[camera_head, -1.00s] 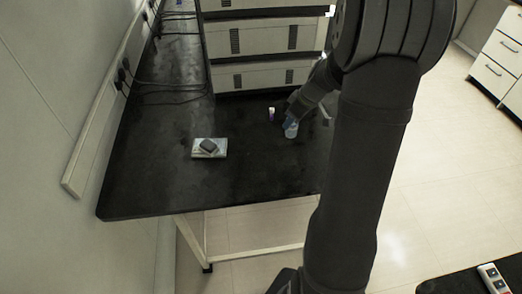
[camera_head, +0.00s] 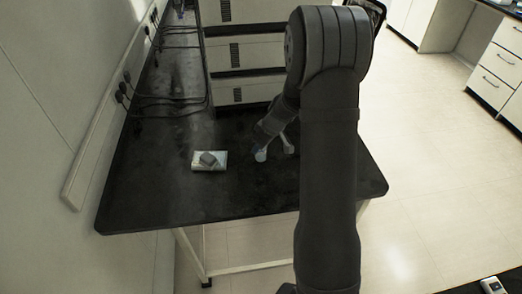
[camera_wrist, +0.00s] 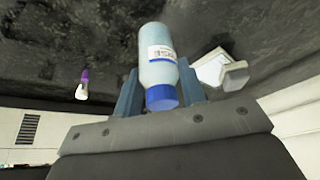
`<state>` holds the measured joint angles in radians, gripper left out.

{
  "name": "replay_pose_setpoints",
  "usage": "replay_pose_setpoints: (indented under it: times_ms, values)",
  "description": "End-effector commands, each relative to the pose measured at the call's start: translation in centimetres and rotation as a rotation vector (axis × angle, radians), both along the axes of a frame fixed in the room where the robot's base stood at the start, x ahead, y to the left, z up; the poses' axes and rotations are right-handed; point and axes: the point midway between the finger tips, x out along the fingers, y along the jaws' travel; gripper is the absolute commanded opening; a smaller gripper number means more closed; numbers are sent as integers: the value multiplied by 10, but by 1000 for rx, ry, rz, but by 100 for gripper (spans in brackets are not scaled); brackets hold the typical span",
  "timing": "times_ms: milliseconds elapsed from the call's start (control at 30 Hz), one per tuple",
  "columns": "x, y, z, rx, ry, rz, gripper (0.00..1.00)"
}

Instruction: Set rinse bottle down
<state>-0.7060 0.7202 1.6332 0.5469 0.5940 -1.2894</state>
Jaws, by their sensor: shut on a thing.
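The rinse bottle (camera_wrist: 160,62) is pale blue with a blue cap and a white printed label. In the wrist view it stands between the two fingers of my gripper (camera_wrist: 158,85), which is shut on it. Its base points toward the dark benchtop. In the head view the bottle (camera_head: 261,155) shows small and pale at the end of my gripper (camera_head: 270,147), over the right part of the black bench (camera_head: 240,200). I cannot tell whether its base touches the bench.
A white box with a grey object on it (camera_head: 209,160) lies left of the bottle. A small purple-and-white tube (camera_wrist: 83,84) shows in the wrist view. A rack of drawer-like units (camera_head: 245,58) stands at the back. Cables (camera_head: 165,100) run along the left wall. The front bench is clear.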

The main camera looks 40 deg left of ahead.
Motion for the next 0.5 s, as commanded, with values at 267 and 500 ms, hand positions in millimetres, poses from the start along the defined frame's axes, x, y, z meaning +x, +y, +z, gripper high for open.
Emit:
replay_pose_setpoints:
  times_ms: [267,500]
  values:
    - [0,-1,-29,-1,0,0,13]
    - [0,-1,-31,-2,1,0,13]
